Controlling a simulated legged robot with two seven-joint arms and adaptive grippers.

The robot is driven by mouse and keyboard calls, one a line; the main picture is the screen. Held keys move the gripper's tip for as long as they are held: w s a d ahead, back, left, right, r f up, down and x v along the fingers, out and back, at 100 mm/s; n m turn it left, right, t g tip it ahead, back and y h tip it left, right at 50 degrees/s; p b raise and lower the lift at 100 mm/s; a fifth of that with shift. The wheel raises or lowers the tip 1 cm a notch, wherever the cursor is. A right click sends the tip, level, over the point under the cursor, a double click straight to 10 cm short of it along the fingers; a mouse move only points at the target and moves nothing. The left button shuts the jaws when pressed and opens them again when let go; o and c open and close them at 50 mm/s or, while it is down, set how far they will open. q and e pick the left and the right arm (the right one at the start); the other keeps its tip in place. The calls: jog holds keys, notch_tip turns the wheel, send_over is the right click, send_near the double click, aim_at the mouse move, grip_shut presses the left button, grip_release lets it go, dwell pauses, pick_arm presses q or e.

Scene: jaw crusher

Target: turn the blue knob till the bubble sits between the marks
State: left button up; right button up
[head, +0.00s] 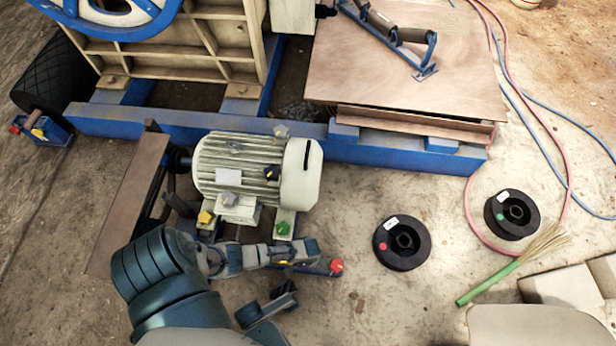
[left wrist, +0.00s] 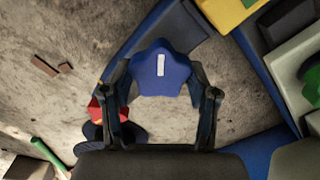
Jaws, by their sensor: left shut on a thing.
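The blue knob (left wrist: 172,84) is star-shaped with a white mark on top. It sits between the two fingers of my left gripper (left wrist: 161,100) in the left wrist view, one finger on each side. In the head view my left gripper (head: 290,252) is at the front of the pale motor and covers the blue knob. The gripper is shut on the knob. I cannot make out the bubble or its marks in either view.
The motor (head: 240,170) carries a yellow knob (head: 205,217), a green knob (head: 283,228) and a dark knob (head: 272,172). A red knob (head: 337,266) is just right of my gripper. Black reels (head: 402,243) and a green-handled brush (head: 487,284) lie on the floor to the right.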

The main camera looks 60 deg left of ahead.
pick_arm(q)
jog(key=m, duration=0.3)
jog(key=shift+m, duration=0.3)
jog(key=m, duration=0.4)
jog(key=shift+s, duration=0.15)
jog(key=shift+m, duration=0.3)
jog(key=o, duration=1.1)
jog(key=shift+o, duration=0.2)
